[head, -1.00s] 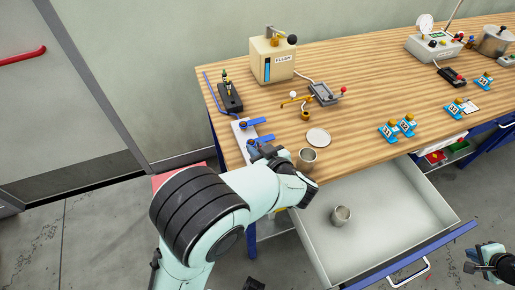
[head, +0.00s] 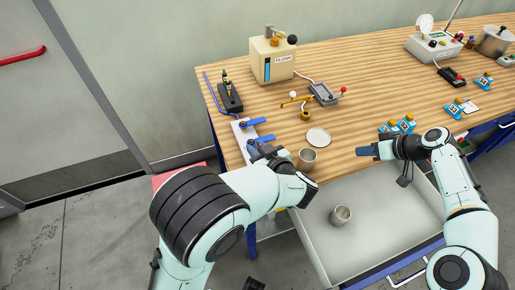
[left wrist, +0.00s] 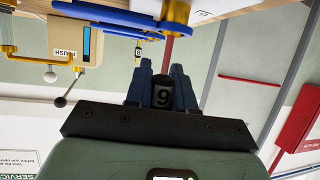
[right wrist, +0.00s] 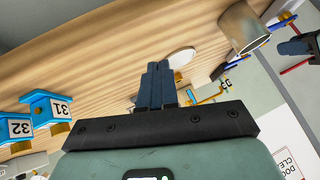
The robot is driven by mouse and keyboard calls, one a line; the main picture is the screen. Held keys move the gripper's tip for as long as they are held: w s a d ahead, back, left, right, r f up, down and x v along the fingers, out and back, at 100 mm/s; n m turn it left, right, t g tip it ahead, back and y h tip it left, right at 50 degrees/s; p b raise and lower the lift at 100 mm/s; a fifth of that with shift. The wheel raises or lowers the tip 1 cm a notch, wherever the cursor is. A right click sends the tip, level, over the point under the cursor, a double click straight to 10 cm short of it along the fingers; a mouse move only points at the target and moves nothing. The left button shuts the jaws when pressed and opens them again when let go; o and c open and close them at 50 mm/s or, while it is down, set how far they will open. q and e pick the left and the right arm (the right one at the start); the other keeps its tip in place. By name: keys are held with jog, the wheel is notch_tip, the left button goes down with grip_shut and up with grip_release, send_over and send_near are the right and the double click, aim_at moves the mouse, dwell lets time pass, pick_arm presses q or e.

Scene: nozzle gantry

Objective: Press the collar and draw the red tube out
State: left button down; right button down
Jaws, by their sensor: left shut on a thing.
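My left gripper (head: 264,151) is at the table's left front edge, beside a pale plate (head: 239,130) with blue-handled fittings (head: 252,123). In the left wrist view its fingers (left wrist: 162,74) are shut around the red tube (left wrist: 168,52), at a black tag marked 9 (left wrist: 162,95). The tube runs straight from the fingers to a brass fitting (left wrist: 177,12); the collar cannot be told apart from it. My right gripper (head: 366,151) is over the front of the table, pointing left. In the right wrist view its fingers (right wrist: 157,70) are together and empty.
A metal cup (head: 307,158) stands at the table edge between my grippers, near a round pale disc (head: 318,137). An open drawer (head: 385,205) below holds another cup (head: 341,214).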

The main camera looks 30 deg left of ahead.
jog(key=s+a+r+n+g, duration=0.1)
jog(key=s+a+r+n, duration=0.1)
jog(key=a, duration=0.5)
jog(key=s+a+r+n+g, duration=0.2)
jog(key=s+a+n, duration=0.3)
jog(key=a+n, duration=0.1)
jog(key=s+a+r+n+g, duration=0.1)
jog(key=s+a+r+n, duration=0.1)
jog(key=s+a+n, duration=0.2)
jog(key=shift+s+a+r+g, duration=0.15)
jog(key=shift+a+g, duration=0.25)
jog(key=shift+a, duration=1.5)
jog(key=shift+s+a, duration=0.1)
jog(key=shift+f, duration=3.05)
jog(key=shift+f, duration=0.55)
pick_arm(q)
jog(key=shift+r, duration=2.5)
pick_arm(e)
jog(key=shift+r, duration=3.05)
